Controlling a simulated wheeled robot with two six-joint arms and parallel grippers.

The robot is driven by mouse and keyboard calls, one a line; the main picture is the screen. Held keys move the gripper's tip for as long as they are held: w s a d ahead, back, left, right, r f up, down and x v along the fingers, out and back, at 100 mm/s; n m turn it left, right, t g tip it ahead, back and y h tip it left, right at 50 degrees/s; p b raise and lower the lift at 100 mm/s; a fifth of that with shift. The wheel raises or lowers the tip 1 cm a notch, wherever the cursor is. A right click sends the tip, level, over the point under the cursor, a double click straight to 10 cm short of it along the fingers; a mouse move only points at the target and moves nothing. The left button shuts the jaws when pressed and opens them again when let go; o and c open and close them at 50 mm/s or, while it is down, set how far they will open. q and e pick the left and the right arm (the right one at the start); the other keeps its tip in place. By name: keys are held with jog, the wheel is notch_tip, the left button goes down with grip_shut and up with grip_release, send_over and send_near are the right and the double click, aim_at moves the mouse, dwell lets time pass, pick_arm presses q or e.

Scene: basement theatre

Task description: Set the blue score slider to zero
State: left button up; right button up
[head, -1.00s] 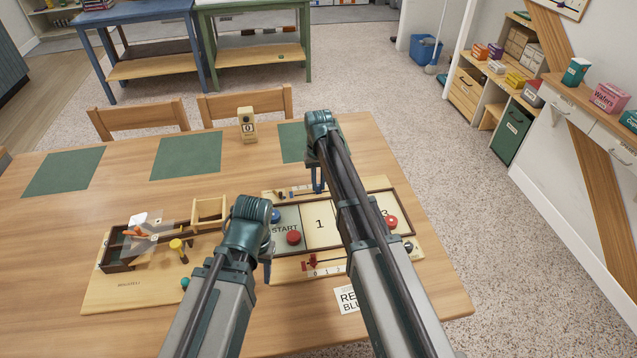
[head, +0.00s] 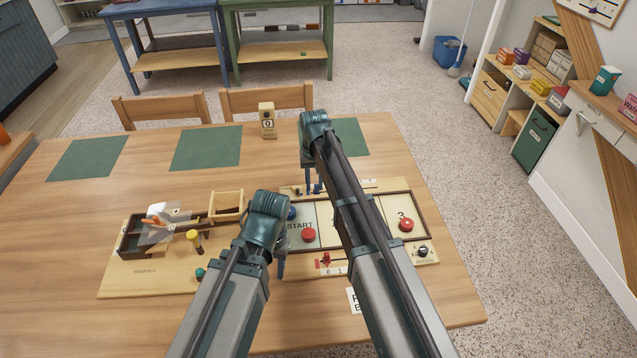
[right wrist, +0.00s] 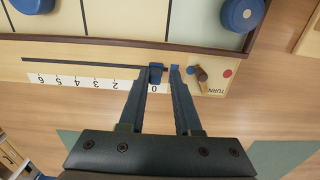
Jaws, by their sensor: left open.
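The blue score slider (right wrist: 156,69) is a small blue block on the far scale strip, at the 0 mark in the right wrist view. My right gripper (right wrist: 165,71) straddles it from above. The left finger in that view is against or very near the slider, and a narrow gap shows before the other finger. In the head view my right gripper (head: 313,187) is at the board's far edge, where my arm hides much of the strip. My left gripper (head: 280,265) is open over the board's near left corner, with its fingers partly hidden.
A brown TURN peg (right wrist: 200,73) stands close beside the right gripper. Red pucks, including one by START (head: 308,235), lie on the board. A red slider (head: 326,259) is on the near strip. A wooden launcher board (head: 150,280) lies left, and a score box (head: 267,120) stands behind.

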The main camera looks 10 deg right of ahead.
jog(key=shift+o, duration=1)
pick_arm(q)
jog(key=shift+r+p, duration=0.4)
pick_arm(e)
jog(key=shift+r, duration=0.4)
pick_arm(q)
notch_tip(320, 180, up, 13)
jog(key=p, duration=1.3)
pick_arm(e)
notch_tip(320, 180, up, 13)
